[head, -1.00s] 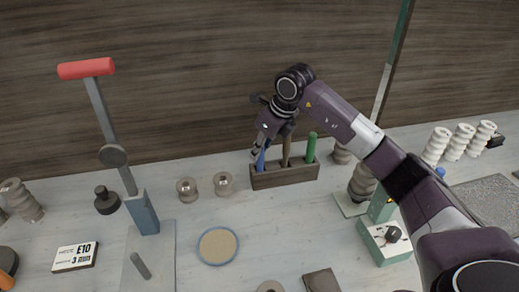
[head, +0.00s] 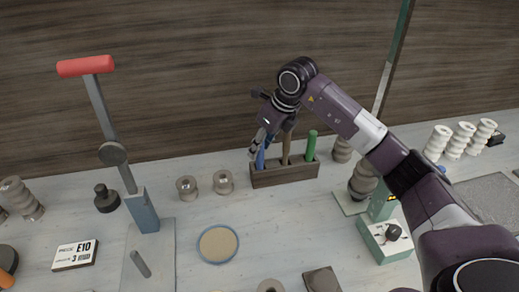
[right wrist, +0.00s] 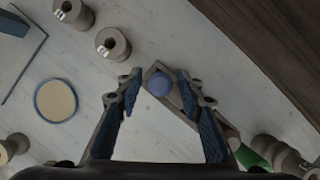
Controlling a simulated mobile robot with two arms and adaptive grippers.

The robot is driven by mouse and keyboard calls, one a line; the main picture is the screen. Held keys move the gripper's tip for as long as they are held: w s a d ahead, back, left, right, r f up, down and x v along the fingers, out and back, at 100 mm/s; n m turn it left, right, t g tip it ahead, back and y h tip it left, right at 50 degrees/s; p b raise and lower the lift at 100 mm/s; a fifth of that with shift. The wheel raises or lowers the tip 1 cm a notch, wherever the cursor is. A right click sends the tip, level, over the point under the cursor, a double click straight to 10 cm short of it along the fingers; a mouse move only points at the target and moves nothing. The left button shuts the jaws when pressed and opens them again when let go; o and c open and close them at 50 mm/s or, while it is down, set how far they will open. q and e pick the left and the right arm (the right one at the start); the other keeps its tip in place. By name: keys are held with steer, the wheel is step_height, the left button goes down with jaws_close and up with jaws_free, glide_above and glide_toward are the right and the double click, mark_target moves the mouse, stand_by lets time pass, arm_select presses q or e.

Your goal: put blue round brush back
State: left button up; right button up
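The blue round brush (head: 261,156) stands in the left slot of the dark wooden rack (head: 285,179). In the right wrist view its round blue end (right wrist: 158,84) shows between the fingertips, over the rack's end (right wrist: 151,70). My right gripper (head: 258,148) is at the brush's top. In the right wrist view its fingers (right wrist: 159,82) are spread, with a gap on each side of the blue end. My left gripper is in neither view.
A brown-handled tool (head: 286,150) and a green-handled one (head: 310,146) stand in the same rack. Two small spools (head: 223,182) are left of it. A round sanded disc (head: 218,244) lies in front, and a green-based device (head: 385,240) stands at right. Bare table lies before the rack.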

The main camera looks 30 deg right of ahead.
steer(key=b+v, duration=0.1)
steer(key=v, duration=0.9)
steer(key=shift+r, duration=0.35)
steer(key=shift+s, duration=0.1)
